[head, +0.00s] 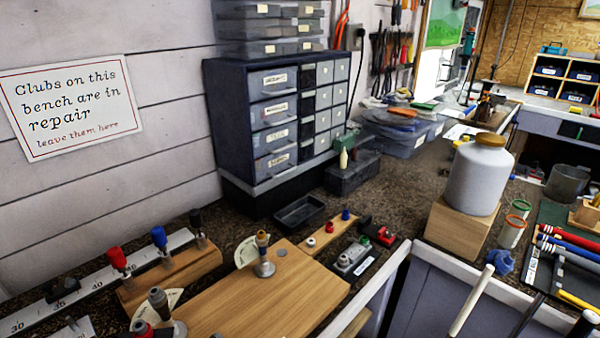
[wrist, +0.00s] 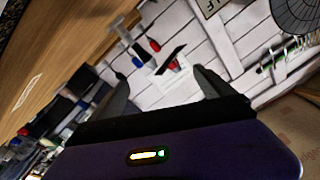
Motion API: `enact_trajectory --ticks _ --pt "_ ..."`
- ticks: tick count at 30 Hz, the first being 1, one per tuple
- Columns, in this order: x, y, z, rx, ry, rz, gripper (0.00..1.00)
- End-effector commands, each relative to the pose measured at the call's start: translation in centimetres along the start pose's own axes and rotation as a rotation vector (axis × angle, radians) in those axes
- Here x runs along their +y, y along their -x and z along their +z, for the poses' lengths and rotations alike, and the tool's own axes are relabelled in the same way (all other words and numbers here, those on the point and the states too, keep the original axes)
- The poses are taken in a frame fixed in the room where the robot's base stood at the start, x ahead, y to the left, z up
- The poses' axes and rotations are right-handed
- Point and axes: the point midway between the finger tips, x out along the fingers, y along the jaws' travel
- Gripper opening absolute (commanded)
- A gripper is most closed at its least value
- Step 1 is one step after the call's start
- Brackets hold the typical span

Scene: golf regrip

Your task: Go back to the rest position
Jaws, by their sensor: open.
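My gripper (wrist: 165,88) shows in the wrist view with its two dark fingers spread apart. It is open and nothing is between the fingertips. Behind the fingers are a white plank wall (wrist: 190,45) and a small white holder with red and dark items (wrist: 172,68), some way off. In the head view my gripper is not visible, so its place relative to the bench (head: 395,185) cannot be told from there.
A wooden board (head: 235,305) with small upright fittings lies at the front of the bench. A drawer cabinet (head: 270,125) stands against the wall. A white jar (head: 477,175) stands on a wooden block (head: 460,230) at right. Club shafts (head: 472,300) rise at the front right.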

Motion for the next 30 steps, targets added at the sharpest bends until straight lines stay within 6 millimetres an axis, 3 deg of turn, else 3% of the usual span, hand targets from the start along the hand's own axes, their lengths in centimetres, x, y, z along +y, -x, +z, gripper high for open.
enact_trajectory --ticks 8,15,21,30 --pt "5.8 8.4 -1.6 0.127 0.149 0.218 0.92" --pt "9.8 18.9 -1.7 0.151 0.284 0.443 0.92" --pt "10.4 27.4 -1.2 0.116 0.374 0.617 0.92" --pt "8.5 37.5 1.0 -0.021 0.405 0.854 0.92"
